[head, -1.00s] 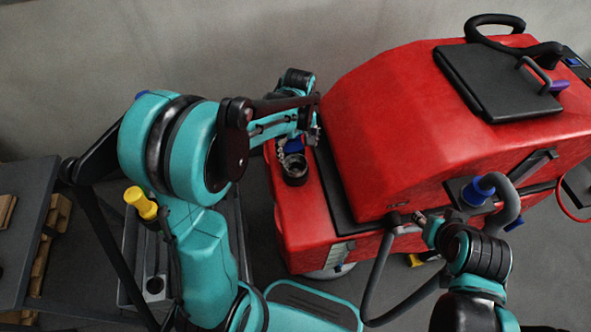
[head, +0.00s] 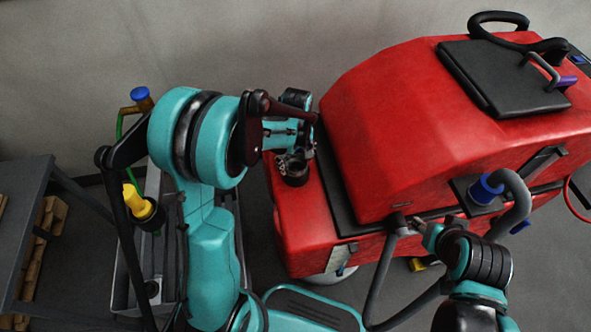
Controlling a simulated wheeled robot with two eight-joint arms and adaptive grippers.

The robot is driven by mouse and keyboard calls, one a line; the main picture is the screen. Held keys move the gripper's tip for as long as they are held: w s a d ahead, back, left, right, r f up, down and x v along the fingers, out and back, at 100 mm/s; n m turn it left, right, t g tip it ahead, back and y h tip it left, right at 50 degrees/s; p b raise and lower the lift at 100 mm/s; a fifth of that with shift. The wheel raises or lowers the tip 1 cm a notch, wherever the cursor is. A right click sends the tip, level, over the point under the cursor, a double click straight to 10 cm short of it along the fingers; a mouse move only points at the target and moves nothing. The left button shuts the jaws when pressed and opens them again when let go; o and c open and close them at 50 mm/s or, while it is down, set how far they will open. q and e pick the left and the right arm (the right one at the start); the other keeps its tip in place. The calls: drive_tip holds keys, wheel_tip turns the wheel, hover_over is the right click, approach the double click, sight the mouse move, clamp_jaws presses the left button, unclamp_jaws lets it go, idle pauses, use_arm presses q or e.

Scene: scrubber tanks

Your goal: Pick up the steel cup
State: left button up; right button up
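I cannot make out a steel cup for certain in the head view. My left gripper (head: 291,160) is over the left end of the red machine, right above a dark round port (head: 294,180). The gripper hides much of the port, and whether its fingers are open or hold anything is unclear. My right gripper (head: 413,227) is low at the machine's front side, close to the upper end of a grey hose; its fingers are too small to read.
The red scrubber machine (head: 400,130) fills the right, with a black lid (head: 505,75) and a blue-collared hose (head: 487,189). A grey trough (head: 124,285) stands left, with a yellow-topped item (head: 136,200) and a blue-capped tap (head: 140,97). A dark table (head: 25,215) is far left.

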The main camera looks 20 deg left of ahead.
use_arm(q)
drive_tip(key=c, duration=0.7)
drive_tip(key=shift+r, duration=0.1)
wheel_tip(320, 180, up, 28)
drive_tip(key=p, duration=0.9)
